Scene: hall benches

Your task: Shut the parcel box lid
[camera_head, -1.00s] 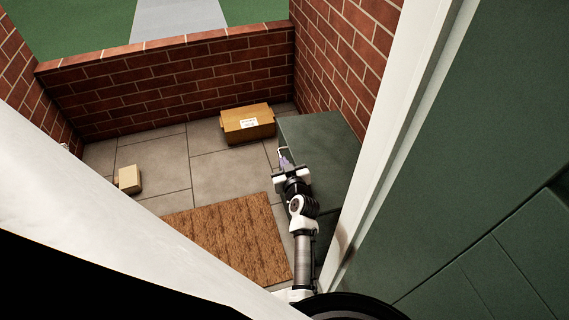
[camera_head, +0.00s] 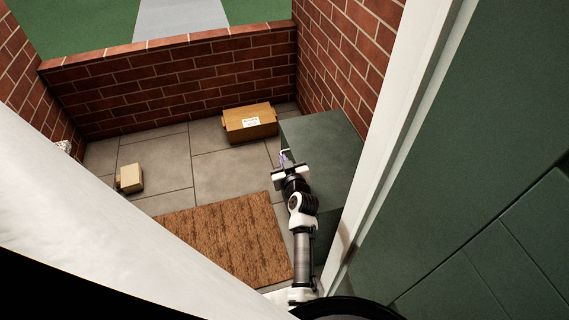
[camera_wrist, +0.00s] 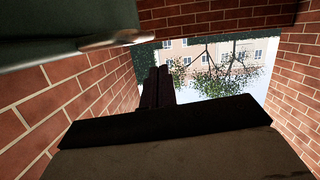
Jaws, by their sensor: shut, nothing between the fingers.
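The parcel box (camera_head: 325,140) is dark green and stands at the right, against the brick side wall. Its lid looks flat on top; I cannot tell whether it is fully down. A small pale handle (camera_head: 284,151) shows at its left edge. My gripper (camera_head: 286,161) is shut and empty beside that edge, close to the handle; whether it touches is unclear. In the wrist view, a dark green part (camera_wrist: 60,28), likely of the box, with a pale metal bar along its edge, fills the top left. The inside of the box is hidden.
A cardboard parcel (camera_head: 250,123) lies on the paving just left of the box, and a smaller carton (camera_head: 130,178) lies farther left. A brown doormat (camera_head: 228,240) covers the floor in front. A white door frame (camera_head: 395,150) and green door (camera_head: 490,170) close the right side.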

